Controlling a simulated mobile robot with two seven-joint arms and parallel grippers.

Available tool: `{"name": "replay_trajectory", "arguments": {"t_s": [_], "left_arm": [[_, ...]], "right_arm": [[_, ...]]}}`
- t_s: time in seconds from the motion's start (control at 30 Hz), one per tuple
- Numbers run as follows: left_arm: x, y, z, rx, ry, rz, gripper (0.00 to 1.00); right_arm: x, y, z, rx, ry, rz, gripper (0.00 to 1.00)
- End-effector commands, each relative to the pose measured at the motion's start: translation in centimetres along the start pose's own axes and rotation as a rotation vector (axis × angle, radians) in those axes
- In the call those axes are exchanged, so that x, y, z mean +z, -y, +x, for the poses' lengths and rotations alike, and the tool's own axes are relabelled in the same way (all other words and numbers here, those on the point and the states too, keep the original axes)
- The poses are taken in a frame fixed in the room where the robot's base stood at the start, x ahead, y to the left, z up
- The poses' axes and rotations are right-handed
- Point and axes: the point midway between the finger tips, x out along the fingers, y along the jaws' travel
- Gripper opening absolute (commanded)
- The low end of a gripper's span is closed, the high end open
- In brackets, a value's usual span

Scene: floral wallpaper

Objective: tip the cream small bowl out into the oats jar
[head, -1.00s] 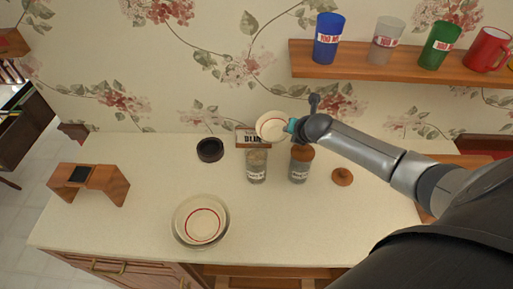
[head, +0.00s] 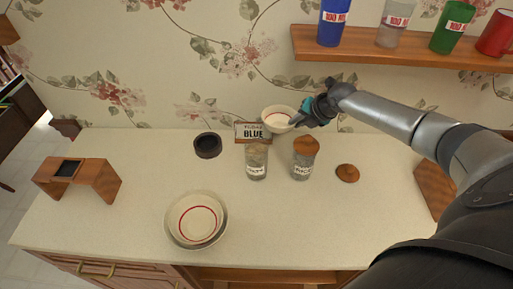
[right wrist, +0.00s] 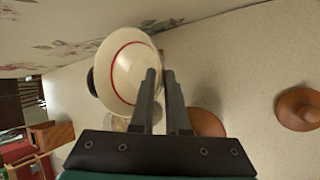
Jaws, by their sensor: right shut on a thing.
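The cream small bowl (head: 276,123), with a red line inside, is in the air above and behind the jars. My right gripper (head: 304,111) is shut on its right rim; the right wrist view shows the fingers (right wrist: 164,78) at the edge of the bowl (right wrist: 128,62). The bowl looks nearly level in the head view, and I see nothing falling from it. An open glass jar (head: 256,162) with a white label stands on the counter below the bowl; it seems to be the oats jar, but its label is too small to read surely. My left gripper is out of view.
A jar with a brown top (head: 303,160) stands just right of the open jar. A brown lid (head: 347,173), a dark round dish (head: 207,146), a sign (head: 246,138) and stacked bowls (head: 197,222) surround them. A cup shelf (head: 400,60) hangs above my right arm.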

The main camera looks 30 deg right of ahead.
Motion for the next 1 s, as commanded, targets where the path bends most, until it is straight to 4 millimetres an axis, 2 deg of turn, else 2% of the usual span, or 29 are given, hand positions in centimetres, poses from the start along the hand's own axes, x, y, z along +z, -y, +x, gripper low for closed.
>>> {"name": "replay_trajectory", "arguments": {"t_s": [0.23,0.67,1.0], "left_arm": [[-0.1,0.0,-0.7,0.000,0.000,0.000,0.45],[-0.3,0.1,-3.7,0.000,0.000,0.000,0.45],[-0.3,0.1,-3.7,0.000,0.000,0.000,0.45]], "right_arm": [[0.3,-0.5,-0.7,0.002,0.002,0.000,0.00],[1.7,-2.5,-4.0,0.002,0.002,0.000,0.00],[1.7,-2.5,-4.0,0.002,0.001,0.000,0.00]]}}
